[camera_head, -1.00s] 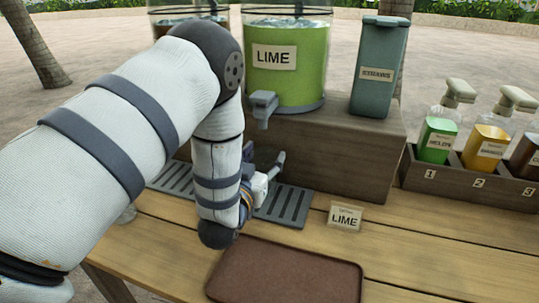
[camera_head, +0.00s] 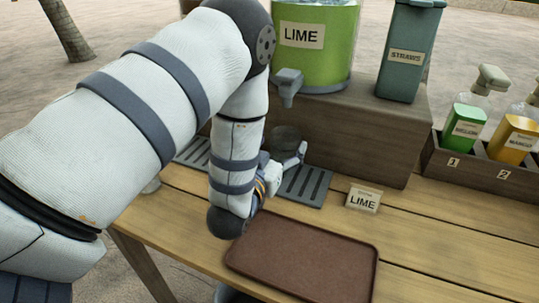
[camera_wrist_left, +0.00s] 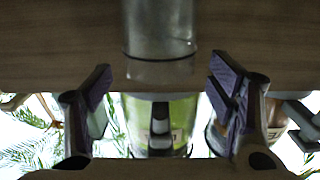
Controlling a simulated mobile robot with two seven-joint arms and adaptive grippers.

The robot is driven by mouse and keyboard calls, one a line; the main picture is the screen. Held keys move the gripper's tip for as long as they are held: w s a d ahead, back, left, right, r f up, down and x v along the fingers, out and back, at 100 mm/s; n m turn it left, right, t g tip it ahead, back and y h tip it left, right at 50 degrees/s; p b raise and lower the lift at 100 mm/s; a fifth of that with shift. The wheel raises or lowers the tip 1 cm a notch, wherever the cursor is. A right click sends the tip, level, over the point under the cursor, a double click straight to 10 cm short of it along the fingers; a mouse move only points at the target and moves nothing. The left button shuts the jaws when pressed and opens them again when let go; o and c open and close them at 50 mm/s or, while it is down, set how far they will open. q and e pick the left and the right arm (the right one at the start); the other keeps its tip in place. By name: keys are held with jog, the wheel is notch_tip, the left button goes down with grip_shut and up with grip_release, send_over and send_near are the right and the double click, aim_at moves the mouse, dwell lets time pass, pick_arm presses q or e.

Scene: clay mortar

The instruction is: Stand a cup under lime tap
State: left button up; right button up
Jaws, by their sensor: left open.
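The lime dispenser (camera_head: 325,65) stands on the wooden box, its grey tap (camera_head: 288,84) over the slotted drip tray (camera_head: 305,186). A translucent grey cup (camera_head: 286,138) shows below the tap, partly hidden by my left gripper (camera_head: 285,163). In the left wrist view, the cup (camera_wrist_left: 160,35) is beyond and between the two spread fingers of my left gripper (camera_wrist_left: 160,105), with visible gaps on both sides. That view looks upside down, with the dispenser and tap (camera_wrist_left: 160,125) low in it. The cup's base is hidden in the head view. My right gripper is out of view.
A LIME card (camera_head: 363,198) stands right of the drip tray. A brown tray (camera_head: 305,262) lies at the front. The straws box (camera_head: 408,50) and syrup bottles (camera_head: 465,128) are at the right. A clear glass (camera_head: 151,184) shows partly behind my left arm.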

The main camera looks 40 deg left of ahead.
pick_arm(q)
jog(key=v, duration=0.5)
jog(key=shift+s, duration=0.2)
jog(key=p+v, duration=0.2)
jog(key=shift+s+d, duration=0.1)
jog(key=shift+s, duration=0.2)
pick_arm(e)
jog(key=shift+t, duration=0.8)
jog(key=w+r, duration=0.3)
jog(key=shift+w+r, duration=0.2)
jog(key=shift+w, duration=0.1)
